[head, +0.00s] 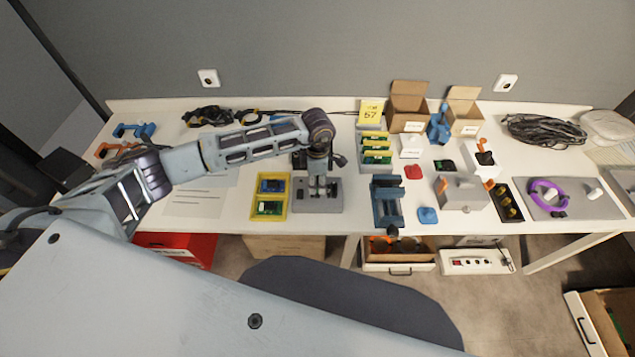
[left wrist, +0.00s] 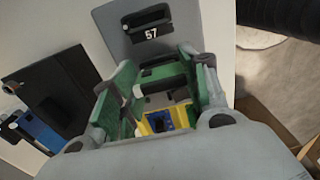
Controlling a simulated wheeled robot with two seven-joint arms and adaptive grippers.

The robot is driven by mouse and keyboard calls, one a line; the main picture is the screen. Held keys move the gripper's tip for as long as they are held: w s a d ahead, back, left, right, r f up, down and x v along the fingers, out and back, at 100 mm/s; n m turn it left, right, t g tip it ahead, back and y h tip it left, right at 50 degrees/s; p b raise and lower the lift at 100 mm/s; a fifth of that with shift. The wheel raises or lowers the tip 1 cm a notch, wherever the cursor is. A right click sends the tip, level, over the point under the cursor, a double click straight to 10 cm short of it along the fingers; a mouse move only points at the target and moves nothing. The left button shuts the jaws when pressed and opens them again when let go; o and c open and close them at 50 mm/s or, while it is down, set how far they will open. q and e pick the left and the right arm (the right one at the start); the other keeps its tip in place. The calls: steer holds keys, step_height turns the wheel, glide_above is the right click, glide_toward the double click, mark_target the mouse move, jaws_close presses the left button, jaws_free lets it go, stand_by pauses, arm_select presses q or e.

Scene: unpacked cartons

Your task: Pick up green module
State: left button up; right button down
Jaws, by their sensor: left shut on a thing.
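My left gripper (head: 319,188) points down over a grey box-shaped fixture (head: 331,206). It is shut on a green module (left wrist: 160,78), which shows between the fingers in the left wrist view, partly hidden by them. Whether the module touches the fixture I cannot tell. Beside the fixture on the left, a yellow tray (head: 256,201) holds a blue module (head: 272,185) and another green module (head: 269,208). My right gripper is not in view.
A blue vise-like device (head: 387,202) is close on the right. Open cartons (head: 408,105) stand at the back. A paper sheet (head: 195,203) lies left of the tray.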

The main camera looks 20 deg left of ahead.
mark_target(318, 180)
arm_select(q)
step_height(318, 180, up, 8)
steer(key=shift+f+b, duration=0.1)
steer(key=shift+b, duration=0.4)
steer(key=shift+r, duration=0.7)
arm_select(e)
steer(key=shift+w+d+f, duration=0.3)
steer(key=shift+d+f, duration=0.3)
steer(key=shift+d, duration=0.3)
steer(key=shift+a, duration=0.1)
